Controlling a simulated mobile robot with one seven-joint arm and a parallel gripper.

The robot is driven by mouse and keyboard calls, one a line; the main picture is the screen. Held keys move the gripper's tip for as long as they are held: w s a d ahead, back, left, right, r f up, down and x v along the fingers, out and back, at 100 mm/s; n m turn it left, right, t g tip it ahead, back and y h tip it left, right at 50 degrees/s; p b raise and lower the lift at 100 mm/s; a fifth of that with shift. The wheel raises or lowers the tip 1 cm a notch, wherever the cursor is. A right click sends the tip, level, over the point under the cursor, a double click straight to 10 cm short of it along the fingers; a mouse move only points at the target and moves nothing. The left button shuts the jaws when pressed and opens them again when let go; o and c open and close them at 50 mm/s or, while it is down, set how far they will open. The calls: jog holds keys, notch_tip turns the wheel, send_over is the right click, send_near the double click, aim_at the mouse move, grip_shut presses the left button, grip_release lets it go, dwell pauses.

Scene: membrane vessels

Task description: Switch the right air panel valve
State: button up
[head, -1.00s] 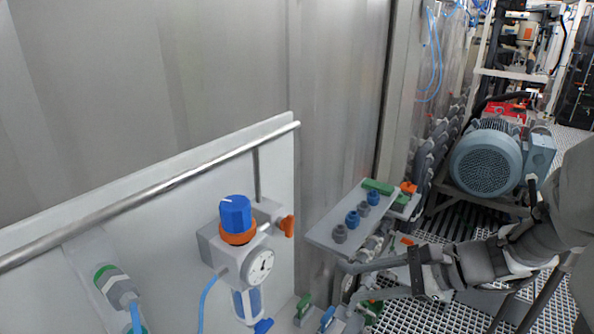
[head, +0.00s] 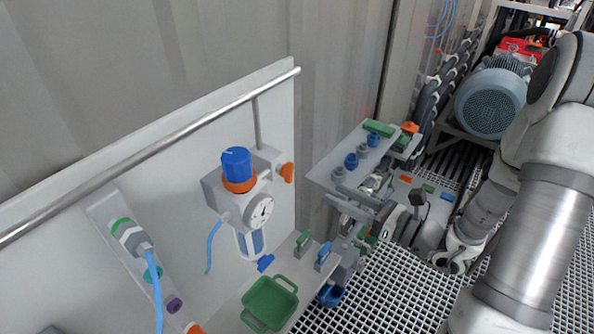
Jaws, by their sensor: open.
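The air panel (head: 150,165) is a pale board on the left with a metal rail along its top. A regulator with a blue knob (head: 237,168) and an orange collar is mounted on it, with a round gauge (head: 260,211) below. An orange valve handle (head: 287,172) sticks out at the regulator's right side. Lower down, a green handle (head: 302,242) and a blue handle (head: 323,255) stand side by side. I cannot tell which valve the task means. My gripper (head: 343,218) is open and appears empty, right of the gauge and under the grey shelf, pointing left.
A grey shelf (head: 325,178) with several blue and grey knobs juts out above my gripper. A green tray (head: 270,303) lies below the regulator. Blue hoses hang at the left. A motor (head: 490,102) stands at the back right. Grated floor (head: 400,295) lies open below.

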aim_at(292, 172)
jog(key=p+x, duration=0.2)
jog(key=x, duration=0.9)
jog(key=shift+w+a, duration=0.25)
jog(key=shift+a, duration=0.05)
jog(key=shift+c, duration=0.3)
grip_shut()
